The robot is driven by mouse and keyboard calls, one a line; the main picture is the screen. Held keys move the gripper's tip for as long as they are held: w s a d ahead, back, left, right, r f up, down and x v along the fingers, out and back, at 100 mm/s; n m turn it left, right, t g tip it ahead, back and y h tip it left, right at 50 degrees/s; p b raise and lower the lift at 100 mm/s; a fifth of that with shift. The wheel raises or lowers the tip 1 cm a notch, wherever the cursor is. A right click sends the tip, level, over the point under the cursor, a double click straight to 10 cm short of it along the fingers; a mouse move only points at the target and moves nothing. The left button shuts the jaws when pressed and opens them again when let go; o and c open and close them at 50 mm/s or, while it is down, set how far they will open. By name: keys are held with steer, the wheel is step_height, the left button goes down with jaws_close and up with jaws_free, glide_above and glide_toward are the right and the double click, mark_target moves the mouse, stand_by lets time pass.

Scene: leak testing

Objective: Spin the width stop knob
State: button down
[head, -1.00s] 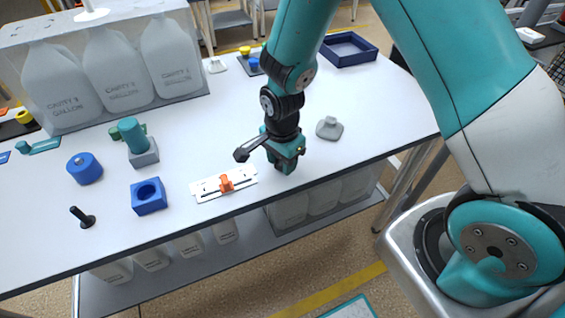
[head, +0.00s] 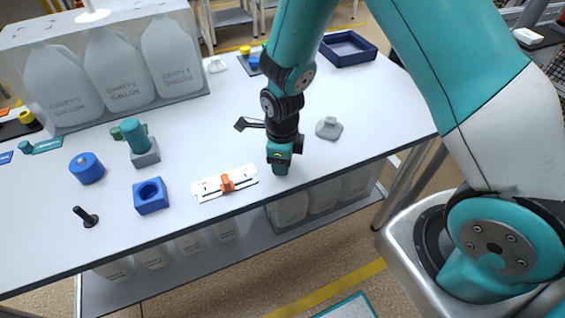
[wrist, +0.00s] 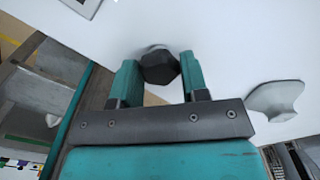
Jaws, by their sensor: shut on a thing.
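The width stop knob (wrist: 160,67) is a dark, many-sided knob seen between the fingers in the wrist view. My gripper (wrist: 159,75) is shut on it, one teal finger on each side. In the head view my gripper (head: 280,168) points down at the table's front edge, and its fingers hide the knob there. A white slotted plate (head: 208,189) with an orange slider (head: 227,182) lies just left of my gripper. A corner of the plate shows at the top of the wrist view (wrist: 84,4).
A grey knobbed piece (head: 328,130) stands right of my gripper. A blue block with a hole (head: 150,197), a blue cylinder (head: 86,168) and a black peg (head: 86,217) stand to the left. Jugs (head: 123,62) fill a clear case at the back. A blue tray (head: 348,48) lies back right.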

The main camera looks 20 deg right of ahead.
steer(key=m, duration=0.5)
steer(key=shift+m, duration=0.3)
steer(key=c, duration=0.5)
jaws_free()
steer(key=shift+c, duration=0.2)
steer(key=n+p, duration=0.1)
steer(key=n, duration=1)
steer(key=shift+n, duration=0.3)
steer(key=n, duration=0.6)
steer(key=shift+n+p, duration=0.3)
steer(key=shift+p, duration=0.05)
steer(key=n, duration=0.6)
